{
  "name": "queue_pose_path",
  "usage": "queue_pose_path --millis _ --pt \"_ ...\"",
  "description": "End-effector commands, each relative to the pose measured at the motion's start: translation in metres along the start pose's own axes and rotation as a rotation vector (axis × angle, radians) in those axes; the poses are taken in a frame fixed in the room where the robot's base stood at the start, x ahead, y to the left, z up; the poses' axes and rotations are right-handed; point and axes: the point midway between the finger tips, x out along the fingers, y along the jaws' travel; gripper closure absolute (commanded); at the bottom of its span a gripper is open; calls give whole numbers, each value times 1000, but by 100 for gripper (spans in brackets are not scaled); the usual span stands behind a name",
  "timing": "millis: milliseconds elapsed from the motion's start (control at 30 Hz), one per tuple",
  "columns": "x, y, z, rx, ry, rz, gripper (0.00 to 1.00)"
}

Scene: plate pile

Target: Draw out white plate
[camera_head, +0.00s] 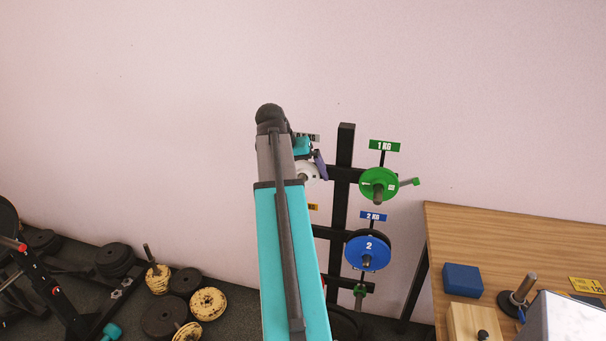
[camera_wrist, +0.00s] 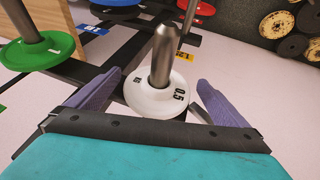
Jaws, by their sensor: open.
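The white plate (camera_wrist: 142,98), marked 0.5, sits on a metal peg (camera_wrist: 162,50) of the rack in the wrist view. The peg passes through its centre and points toward the camera. My gripper (camera_wrist: 158,84) is open, with one purple finger on each side of the plate. The fingers appear apart from the rim, though contact is hard to judge. In the head view, the white plate (camera_head: 309,172) is partly hidden behind my arm, beside my gripper (camera_head: 311,160).
A green 1 kg plate (camera_head: 379,184) and a blue plate (camera_head: 367,252) hang on the black rack (camera_head: 344,150). A wooden table (camera_head: 500,235) stands at right, holding a blue block (camera_head: 462,280) and a weight post (camera_head: 520,292). Plates lie on the floor at left.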

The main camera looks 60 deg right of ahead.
Motion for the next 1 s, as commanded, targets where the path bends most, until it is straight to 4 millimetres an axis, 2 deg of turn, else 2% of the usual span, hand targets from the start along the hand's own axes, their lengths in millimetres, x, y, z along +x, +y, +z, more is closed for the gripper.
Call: queue_pose_path --millis 67,400,1000 --pt "0 0 0 0 0 0 5" --pt "0 0 0 0 0 -1 61" --pt "-6 0 13 -1 -1 -1 61"
